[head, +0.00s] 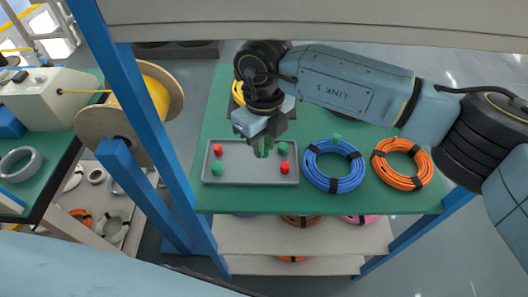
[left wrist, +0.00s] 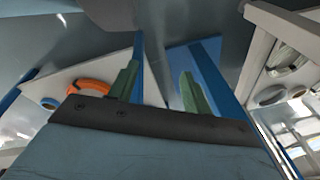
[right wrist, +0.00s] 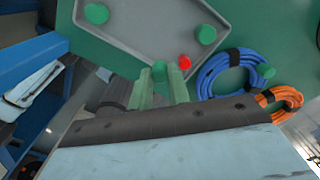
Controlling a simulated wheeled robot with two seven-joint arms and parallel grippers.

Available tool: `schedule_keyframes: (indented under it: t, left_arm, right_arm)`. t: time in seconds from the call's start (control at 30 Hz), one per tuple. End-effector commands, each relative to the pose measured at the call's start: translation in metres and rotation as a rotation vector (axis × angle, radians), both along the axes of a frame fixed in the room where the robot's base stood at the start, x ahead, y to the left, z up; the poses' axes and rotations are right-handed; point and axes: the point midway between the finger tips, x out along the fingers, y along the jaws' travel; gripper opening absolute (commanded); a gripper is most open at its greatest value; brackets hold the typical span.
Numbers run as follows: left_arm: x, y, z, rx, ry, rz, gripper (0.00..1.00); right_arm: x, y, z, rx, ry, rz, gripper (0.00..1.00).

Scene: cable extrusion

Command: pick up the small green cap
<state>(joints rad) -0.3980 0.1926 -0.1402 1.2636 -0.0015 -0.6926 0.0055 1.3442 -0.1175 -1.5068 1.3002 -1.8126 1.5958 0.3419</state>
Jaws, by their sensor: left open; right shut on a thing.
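My right gripper (head: 262,150) is above the grey tray (head: 243,183) on the green table. In the right wrist view its green fingers (right wrist: 160,84) are shut on a small green cap (right wrist: 159,71), which shows between the tips; in the head view this cap is hard to tell from the fingers. Another green cap (head: 217,168) lies at the tray's left and one (head: 283,148) at its right. A further green cap (head: 336,138) is at the blue coil. My left gripper (left wrist: 160,85) is open and empty, away from the table.
Red caps (head: 218,150) (head: 284,167) lie in the tray. A blue cable coil (head: 334,183) and an orange one (head: 416,181) lie right of it. A yellow coil (head: 243,93) is behind. A blue post (head: 150,125) rises at the table's left, and a shelf beam (head: 330,22) crosses above.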

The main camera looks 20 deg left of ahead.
Motion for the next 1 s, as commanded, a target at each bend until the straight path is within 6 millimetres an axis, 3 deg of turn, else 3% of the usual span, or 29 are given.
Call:
schedule_keyframes:
  t: [0.6, 0.8, 1.0]
  left_arm:
    - [-0.02, 0.004, -0.013, 0.002, 0.016, -0.007, 0.49]
    - [-0.024, 0.005, -0.015, 0.003, 0.022, -0.008, 0.49]
    - [-0.023, 0.005, -0.015, 0.002, 0.016, -0.008, 0.49]
  right_arm:
    - [0.041, -0.145, 0.0, -0.001, 0.0, -0.004, 0.0]
    - [0.048, -0.168, -0.001, 0.0, 0.001, -0.002, 0.0]
    - [0.049, -0.173, -0.001, 0.0, 0.001, 0.001, 0.0]
